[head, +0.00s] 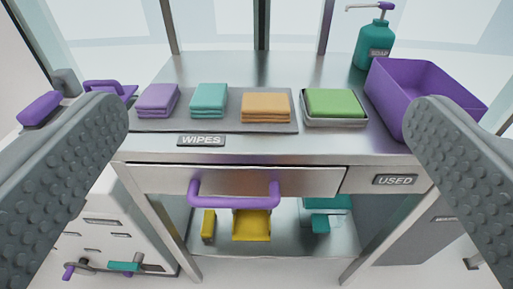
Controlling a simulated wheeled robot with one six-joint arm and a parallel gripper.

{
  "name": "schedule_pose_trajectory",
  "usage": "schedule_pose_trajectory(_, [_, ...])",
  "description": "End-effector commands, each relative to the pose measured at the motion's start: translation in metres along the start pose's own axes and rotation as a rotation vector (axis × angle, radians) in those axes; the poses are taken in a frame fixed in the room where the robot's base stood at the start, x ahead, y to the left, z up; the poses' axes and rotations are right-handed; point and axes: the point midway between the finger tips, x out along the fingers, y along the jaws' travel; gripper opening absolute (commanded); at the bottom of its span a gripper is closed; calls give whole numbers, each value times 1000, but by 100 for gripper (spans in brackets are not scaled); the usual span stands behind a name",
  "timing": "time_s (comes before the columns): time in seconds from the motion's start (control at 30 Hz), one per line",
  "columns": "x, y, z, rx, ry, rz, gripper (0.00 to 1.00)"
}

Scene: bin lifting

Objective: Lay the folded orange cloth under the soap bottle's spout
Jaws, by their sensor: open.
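The folded orange cloth (266,107) lies on a grey mat (217,123) behind the WIPES label, to the right of a teal cloth. The soap bottle (374,44) is teal, marked SOAP, and stands upright at the back right of the steel table. Its purple pump top has a pale spout (362,7) pointing left. My gripper (270,125) is open, with its two grey studded fingers wide apart at the left and right of the picture. Nothing is between the fingertips; the cloths show beyond them.
Purple (157,99), teal (208,99) and green (334,103) cloths flank the orange one; the green lies in a metal tray. A purple bin (420,88) stands at right, before the bottle, above the USED label. Table surface (240,68) behind the cloths is clear. A purple-handled drawer (235,190) is below.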

Motion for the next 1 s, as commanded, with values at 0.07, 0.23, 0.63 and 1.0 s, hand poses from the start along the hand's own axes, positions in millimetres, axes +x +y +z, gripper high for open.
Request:
schedule_pose_trajectory(0.07, [7, 0, -2, 0, -23, 1, 100])
schedule_pose_trajectory(0.23, [38, 1, -7, -2, -137, 3, 100])
schedule_pose_trajectory(0.63, [130, 4, -10, -4, -494, 5, 100])
schedule_pose_trajectory(1.0, [208, 7, 2, -3, -823, 4, 100])
